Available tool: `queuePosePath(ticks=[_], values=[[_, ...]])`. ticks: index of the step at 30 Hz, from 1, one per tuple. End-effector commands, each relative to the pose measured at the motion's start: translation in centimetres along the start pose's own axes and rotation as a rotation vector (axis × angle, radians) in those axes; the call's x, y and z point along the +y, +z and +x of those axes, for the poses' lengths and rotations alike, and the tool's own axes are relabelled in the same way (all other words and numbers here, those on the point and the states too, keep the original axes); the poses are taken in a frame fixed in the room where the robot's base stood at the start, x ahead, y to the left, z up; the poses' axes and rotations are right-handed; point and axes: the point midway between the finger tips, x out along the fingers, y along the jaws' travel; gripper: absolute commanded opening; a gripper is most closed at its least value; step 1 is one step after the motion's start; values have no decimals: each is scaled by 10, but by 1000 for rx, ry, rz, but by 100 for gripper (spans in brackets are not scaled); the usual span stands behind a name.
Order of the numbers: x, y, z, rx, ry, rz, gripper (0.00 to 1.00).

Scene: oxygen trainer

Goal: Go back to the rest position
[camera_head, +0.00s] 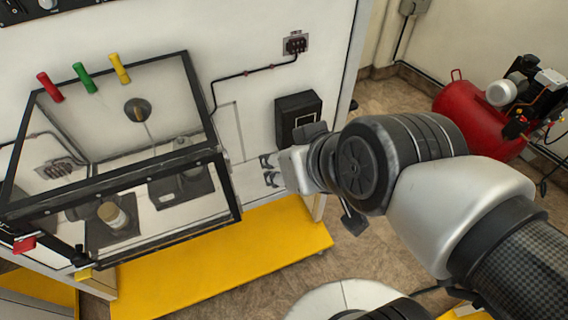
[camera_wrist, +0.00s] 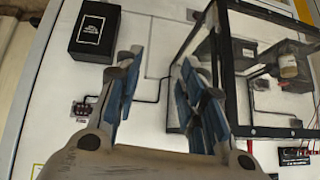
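My gripper (camera_head: 268,170) is at the end of my arm, in front of the white panel (camera_head: 238,110), between the glass box and the black box. In the wrist view the two blue-padded fingers of my gripper (camera_wrist: 160,65) stand apart with nothing between them, so it is open and empty. The distance from the fingertips to the panel is hard to tell.
A black-framed glass box (camera_head: 120,185) with containers inside is left of my gripper. A black box (camera_head: 297,115) is on the panel. A yellow platform (camera_head: 225,260) lies below. A red compressor (camera_head: 480,120) stands at the right, with open floor before it.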

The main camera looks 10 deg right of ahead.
Motion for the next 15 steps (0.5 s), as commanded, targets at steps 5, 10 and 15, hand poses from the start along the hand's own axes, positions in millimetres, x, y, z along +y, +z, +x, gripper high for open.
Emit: queuePosePath(ticks=[5,10,15], values=[[0,0,0,0,0,0,37],[0,0,0,0,0,0,37],[3,4,0,-8,7,6,37]])
